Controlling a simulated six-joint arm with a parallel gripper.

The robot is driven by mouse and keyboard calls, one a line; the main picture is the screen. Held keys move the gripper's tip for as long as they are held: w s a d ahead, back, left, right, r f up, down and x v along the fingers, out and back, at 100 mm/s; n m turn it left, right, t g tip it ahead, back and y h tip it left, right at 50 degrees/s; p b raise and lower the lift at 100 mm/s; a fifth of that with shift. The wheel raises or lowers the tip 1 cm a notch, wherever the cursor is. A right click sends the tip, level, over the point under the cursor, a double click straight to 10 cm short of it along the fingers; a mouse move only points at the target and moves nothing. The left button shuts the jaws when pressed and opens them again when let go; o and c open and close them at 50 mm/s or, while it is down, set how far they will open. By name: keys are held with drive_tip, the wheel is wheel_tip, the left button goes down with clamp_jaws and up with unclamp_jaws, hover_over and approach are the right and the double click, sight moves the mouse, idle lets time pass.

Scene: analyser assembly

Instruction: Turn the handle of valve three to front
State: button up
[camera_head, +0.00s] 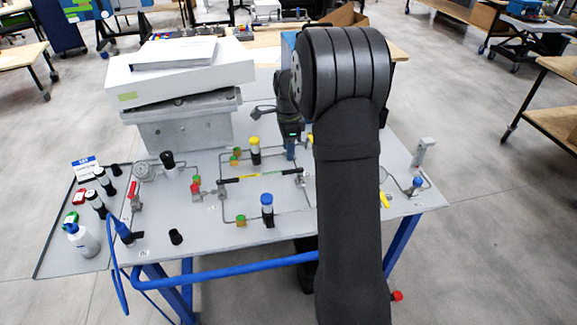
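The grey analyser panel (265,228) carries thin tubing, fittings and several valves. A red-handled valve (132,189) is at the panel's left. Another valve with a red part (196,187) sits right of it. A yellow handle (384,200) shows just right of my arm, and a yellow part (310,139) shows partly behind it. I cannot read any label, so I cannot tell which is valve three. My gripper (291,150) is at the back middle of the panel, low over it near the yellow-capped cylinder. Its fingertips are too small and hidden to judge. My arm covers the panel's right-centre.
A yellow-capped cylinder (254,150) and a blue-capped cylinder (267,209) stand up from the panel. A white box (180,75) with papers is at the back left. A white bottle (80,240) is on the left shelf. A blue rail (225,262) runs along the front.

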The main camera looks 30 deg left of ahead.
sight(288, 171)
wheel_tip(288, 171, down, 8)
drive_tip(key=shift+r, duration=0.15)
clamp_jaws()
